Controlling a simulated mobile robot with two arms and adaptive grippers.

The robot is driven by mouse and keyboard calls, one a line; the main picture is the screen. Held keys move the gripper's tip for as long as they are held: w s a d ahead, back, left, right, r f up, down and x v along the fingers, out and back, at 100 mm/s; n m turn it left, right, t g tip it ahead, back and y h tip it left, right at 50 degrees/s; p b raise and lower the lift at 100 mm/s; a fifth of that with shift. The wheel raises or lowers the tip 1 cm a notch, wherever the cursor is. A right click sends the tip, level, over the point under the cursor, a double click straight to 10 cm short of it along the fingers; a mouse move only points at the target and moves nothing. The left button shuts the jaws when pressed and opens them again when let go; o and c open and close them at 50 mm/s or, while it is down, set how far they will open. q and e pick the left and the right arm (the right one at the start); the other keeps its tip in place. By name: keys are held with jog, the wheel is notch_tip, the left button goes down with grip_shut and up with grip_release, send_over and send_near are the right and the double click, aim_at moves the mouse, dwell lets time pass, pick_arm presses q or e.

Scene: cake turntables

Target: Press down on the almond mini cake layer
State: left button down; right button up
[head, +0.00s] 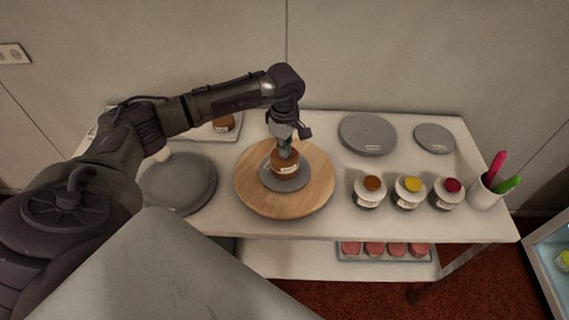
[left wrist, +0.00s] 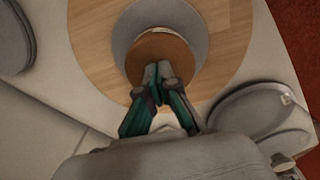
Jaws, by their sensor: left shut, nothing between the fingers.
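A small brown cake layer (head: 284,168), with a white label on its side, sits on a grey disc (head: 285,183) on a round wooden turntable (head: 262,205). It also shows in the left wrist view (left wrist: 160,46) as a brown round top. My left gripper (head: 285,150) points straight down over the cake layer, with its fingertips at or just above its top. The fingers (left wrist: 157,70) are shut with nothing between them. I cannot tell if they touch the cake. The label is too small to read. My right gripper is not in view.
Another brown layer (head: 223,123) stands on a board behind my left arm. A grey round plate (head: 180,187) lies left, and grey discs (head: 367,134) lie back right. Three jars (head: 369,190) and a cup (head: 484,194) with coloured tools stand right. Pink cakes (head: 374,249) sit on the shelf below.

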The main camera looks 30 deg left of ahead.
pick_arm(q)
jog(key=shift+s+f+b, duration=0.1)
jog(key=shift+b, duration=0.4)
dwell(1.3)
jog(key=shift+f+b, duration=0.1)
jog(key=shift+b, duration=1.2)
dwell(2.2)
notch_tip(320, 180, up, 9)
jog(key=p, duration=0.5)
dwell(0.4)
dwell(0.3)
